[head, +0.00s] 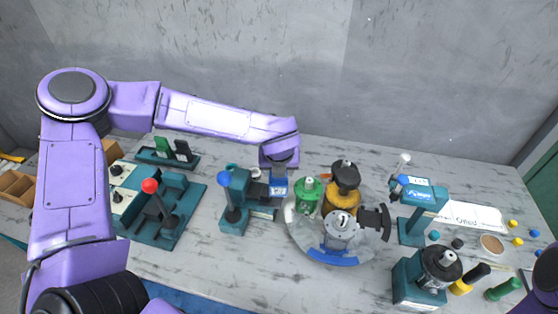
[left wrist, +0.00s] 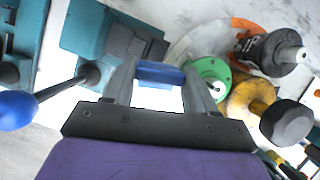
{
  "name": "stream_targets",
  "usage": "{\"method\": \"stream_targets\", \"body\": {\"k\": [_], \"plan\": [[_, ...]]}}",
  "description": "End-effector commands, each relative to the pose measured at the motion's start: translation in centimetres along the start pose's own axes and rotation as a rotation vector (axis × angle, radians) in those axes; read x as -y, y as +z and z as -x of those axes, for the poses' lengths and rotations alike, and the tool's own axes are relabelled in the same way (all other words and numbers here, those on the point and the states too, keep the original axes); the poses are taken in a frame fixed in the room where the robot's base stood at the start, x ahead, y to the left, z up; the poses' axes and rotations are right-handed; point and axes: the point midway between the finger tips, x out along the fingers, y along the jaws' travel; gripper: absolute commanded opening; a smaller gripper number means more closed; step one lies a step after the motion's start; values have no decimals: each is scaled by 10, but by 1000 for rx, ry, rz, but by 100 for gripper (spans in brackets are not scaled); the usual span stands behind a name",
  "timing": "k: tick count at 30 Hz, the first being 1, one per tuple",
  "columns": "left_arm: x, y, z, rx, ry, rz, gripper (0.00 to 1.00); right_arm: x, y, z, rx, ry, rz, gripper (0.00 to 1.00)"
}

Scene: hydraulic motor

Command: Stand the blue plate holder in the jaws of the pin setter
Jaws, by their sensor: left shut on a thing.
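The pin setter (head: 236,207) is a teal machine with a blue-knobbed lever, left of the turntable. Its dark jaws (head: 258,191) face right; in the left wrist view the jaws (left wrist: 132,44) lie just beyond and left of my fingertips. My left gripper (head: 279,194) points down beside the jaws. It is shut on the blue plate holder, whose blue block (left wrist: 158,74) shows between the fingers in the left wrist view (left wrist: 162,88). Its lower part is hidden, and I cannot tell whether it touches the jaws. My right gripper is out of view.
Right of my left gripper, a round turntable (head: 300,236) carries a green part (head: 308,194), a yellow and black part (head: 345,187) and a grey part (head: 341,226). A red-knobbed teal fixture (head: 184,196) stands left. Another teal press (head: 421,200) stands right.

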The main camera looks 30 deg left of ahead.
Motion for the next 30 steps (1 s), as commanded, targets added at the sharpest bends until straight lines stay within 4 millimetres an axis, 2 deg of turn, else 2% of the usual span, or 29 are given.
{"method": "stream_targets", "body": {"k": [6, 9, 12, 15, 20, 30], "plan": [[-4, 20, -1, 4, 311, 738, 0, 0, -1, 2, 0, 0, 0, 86], [-2, 21, 0, 0, 421, 1005, 0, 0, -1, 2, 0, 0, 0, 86], [0, 20, 1, -2, 486, 1162, 0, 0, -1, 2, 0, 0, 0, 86], [0, 19, 0, -3, 511, 1222, 0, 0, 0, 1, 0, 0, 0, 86], [0, 16, -6, -5, 511, 1223, 0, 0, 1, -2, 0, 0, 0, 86], [0, 4, -35, -5, 509, 1219, 0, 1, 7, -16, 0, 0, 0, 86]]}}
